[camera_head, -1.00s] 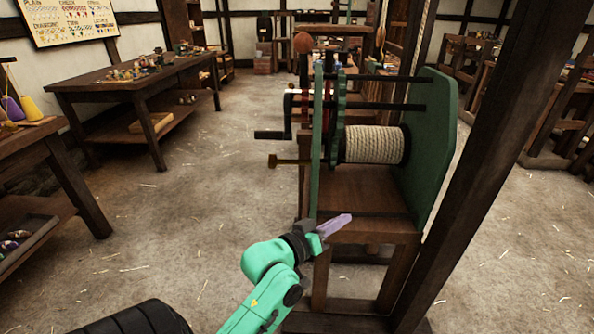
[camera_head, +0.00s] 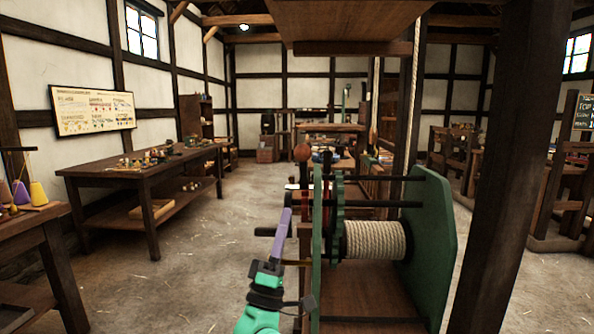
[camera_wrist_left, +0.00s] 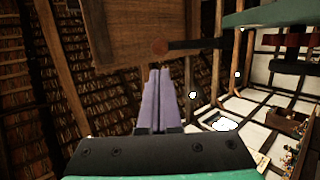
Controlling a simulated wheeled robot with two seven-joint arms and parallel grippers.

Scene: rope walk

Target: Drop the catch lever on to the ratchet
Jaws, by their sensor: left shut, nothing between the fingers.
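The winch has a green toothed wheel (camera_head: 337,215), which looks like the ratchet, beside its rope-wound drum (camera_head: 375,240). A brass bar (camera_head: 298,262) sticks out left of the near green plate; it may be the catch lever, and my left gripper partly hides it. An upright lever with a round wooden knob (camera_head: 302,152) stands beside the wheel; the knob also shows in the left wrist view (camera_wrist_left: 159,47). My left gripper (camera_head: 287,212) is shut and empty, its purple fingers pointing up just left of the plate. Where the catch meets the wheel is hidden.
A black crank handle (camera_head: 264,232) sticks out left of the winch, behind my fingers. A thick dark post (camera_head: 505,190) stands at right front. A wooden board (camera_head: 345,22) hangs overhead. The floor to the left is clear up to the workbench (camera_head: 150,180).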

